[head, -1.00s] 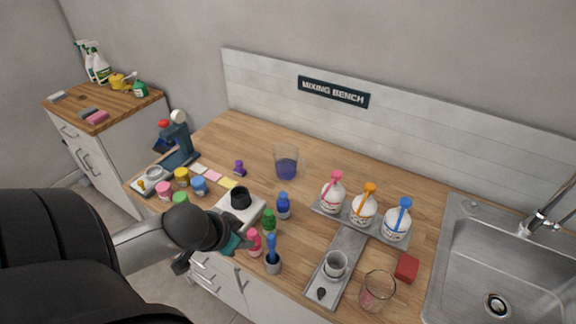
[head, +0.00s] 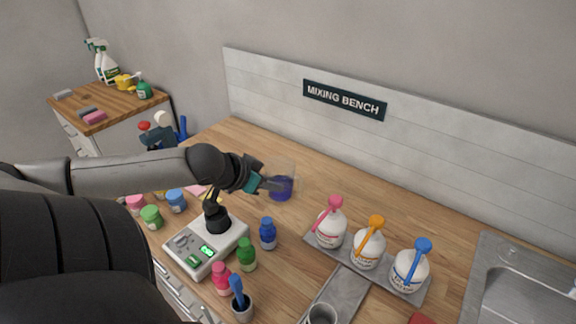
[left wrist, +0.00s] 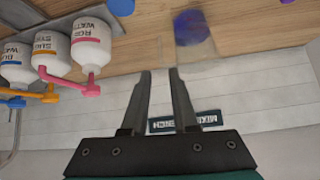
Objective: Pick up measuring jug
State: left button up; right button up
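A clear measuring jug (head: 281,187) with blue-purple contents stands on the wooden mixing bench, towards the back wall. My left gripper (head: 272,184) reaches in from the left, with its fingers beside the jug and partly in front of it. In the left wrist view the jug (left wrist: 194,28) lies beyond the fingertips, a little right of the gap. That view shows my left gripper (left wrist: 160,72) open, with nothing between its fingers. Whether a finger touches the jug cannot be told. My right gripper is not in view.
Small coloured bottles, including a blue one (head: 268,234), stand nearby. White pump bottles (head: 331,226) stand on a grey tray to the right. The bench between jug and pump bottles is clear.

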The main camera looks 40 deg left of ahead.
aim_at(284, 182)
pick_arm(q)
jog(key=shift+b+x, duration=3.9)
jog(key=shift+x, duration=1.55)
jog(key=shift+b+x, duration=0.6)
jog(key=shift+x, duration=1.4)
jog(key=shift+s, duration=0.1)
jog(key=shift+c, duration=0.2)
grip_shut()
